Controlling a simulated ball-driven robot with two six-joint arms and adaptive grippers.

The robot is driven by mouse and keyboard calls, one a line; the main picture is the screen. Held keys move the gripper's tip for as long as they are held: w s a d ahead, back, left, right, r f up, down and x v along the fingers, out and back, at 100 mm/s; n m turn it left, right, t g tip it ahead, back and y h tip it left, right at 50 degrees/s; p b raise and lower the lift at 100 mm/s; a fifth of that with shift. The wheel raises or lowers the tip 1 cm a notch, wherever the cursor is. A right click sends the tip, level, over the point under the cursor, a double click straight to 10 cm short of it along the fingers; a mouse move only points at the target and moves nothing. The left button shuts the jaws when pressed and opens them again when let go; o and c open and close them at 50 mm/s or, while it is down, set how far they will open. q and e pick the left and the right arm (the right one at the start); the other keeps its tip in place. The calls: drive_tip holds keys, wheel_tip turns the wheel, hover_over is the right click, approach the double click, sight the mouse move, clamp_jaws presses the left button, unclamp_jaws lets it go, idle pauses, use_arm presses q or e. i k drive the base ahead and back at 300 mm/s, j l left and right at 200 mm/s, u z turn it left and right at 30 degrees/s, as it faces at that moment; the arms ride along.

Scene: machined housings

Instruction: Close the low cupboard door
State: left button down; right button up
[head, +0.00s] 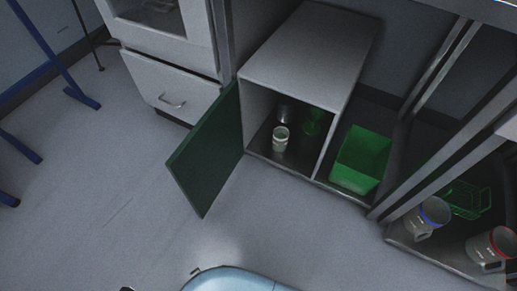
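The low cupboard (305,45) is a pale grey box in the upper middle of the head view. Its dark green door (207,150) is hinged at the left front edge and stands wide open, swung out over the floor toward the lower left. The cupboard's inside shows through the open front. In it stand a white cup (280,138), a greyish metallic vessel (285,114) and a green glass-like item (312,122). Neither of my grippers can be made out in view.
A green bin (361,158) stands right of the cupboard, beside metal posts. Mugs with a blue rim (434,211) and a red rim (497,246) and a green wire basket (467,199) sit lower right. A white drawer unit (170,88) stands left. Floor before the door is clear.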

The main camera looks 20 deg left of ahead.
sight(202, 163)
drive_tip(key=j+z, duration=0.25)
drive_tip(key=j, duration=0.3)
drive_tip(key=k+j+z, duration=0.1)
drive_tip(key=j+z, duration=0.15)
drive_tip(key=j, duration=0.35)
drive_tip(key=k+j+z, duration=0.1)
drive_tip(key=j+z, duration=0.15)
drive_tip(key=j, duration=0.3)
drive_tip(key=k+j, duration=0.1)
drive_tip(key=j, duration=0.35)
drive_tip(key=k+j, duration=0.1)
drive_tip(key=j, duration=0.4)
